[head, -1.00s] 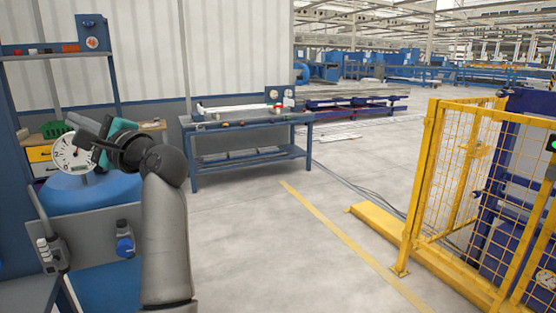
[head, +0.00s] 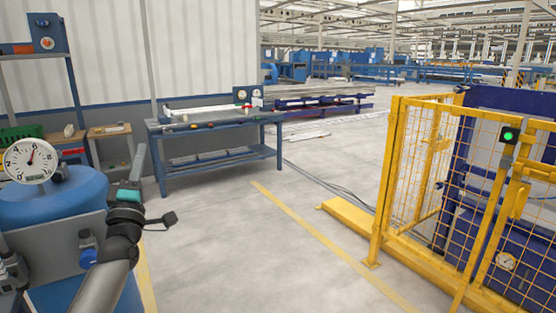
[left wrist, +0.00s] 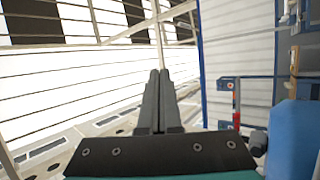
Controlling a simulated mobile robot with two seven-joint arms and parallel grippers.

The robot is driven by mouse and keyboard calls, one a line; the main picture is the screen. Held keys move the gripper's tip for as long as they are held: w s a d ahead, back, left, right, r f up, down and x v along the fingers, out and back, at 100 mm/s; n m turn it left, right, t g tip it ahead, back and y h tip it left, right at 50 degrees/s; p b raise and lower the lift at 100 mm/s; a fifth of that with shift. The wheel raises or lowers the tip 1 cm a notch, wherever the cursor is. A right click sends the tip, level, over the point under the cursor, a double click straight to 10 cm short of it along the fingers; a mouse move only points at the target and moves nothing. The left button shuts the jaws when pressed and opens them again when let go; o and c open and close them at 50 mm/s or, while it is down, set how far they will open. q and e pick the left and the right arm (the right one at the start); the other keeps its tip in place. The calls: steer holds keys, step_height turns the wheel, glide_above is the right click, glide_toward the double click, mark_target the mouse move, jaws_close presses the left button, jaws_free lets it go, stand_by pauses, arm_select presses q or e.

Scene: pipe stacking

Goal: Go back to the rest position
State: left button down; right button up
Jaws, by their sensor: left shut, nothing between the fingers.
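My left gripper (head: 140,150) is at the lower left of the head view, with its fingers pointing up. It also shows in the left wrist view (left wrist: 159,75), where its two dark fingers lie together with nothing between them and point toward the bright roof. In the head view it stands just right of a blue tank (head: 60,205), apart from the workbench behind it. My right gripper is not in view.
A white dial gauge (head: 30,160) sits above the blue tank, close to my left arm. A blue workbench (head: 215,124) stands behind. A yellow mesh fence (head: 385,200) encloses blue machinery at right. Grey floor (head: 240,250) between is open.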

arm_select(q)
step_height(320, 180, down, 30)
steer(key=d+m+g+h, duration=0.2)
steer(key=m+g, duration=0.8)
steer(key=m, duration=0.9)
steer(key=s+d+f+g, duration=0.1)
steer(key=s+f+g, duration=0.1)
steer(key=s+f, duration=0.45)
steer(key=s+d+f+g, duration=0.1)
steer(key=s+f, duration=0.3)
steer(key=f, duration=0.6)
steer(key=s+d+f+g, duration=0.3)
steer(key=s+f+g, duration=0.2)
steer(key=s+f, duration=1.3)
steer(key=s+d+f+g, duration=0.1)
steer(key=s+f+g, duration=0.1)
steer(key=s, duration=0.8)
steer(key=s+d+f+g, duration=0.2)
steer(key=s, duration=0.8)
steer(key=s+d+f+g+h, duration=0.1)
steer(key=s+f, duration=0.2)
steer(key=s, duration=0.7)
steer(key=shift+s+d+n+g, duration=0.2)
steer(key=shift+d+n+g, duration=0.05)
steer(key=shift+n+g, duration=0.15)
steer(key=shift+s+f, duration=0.1)
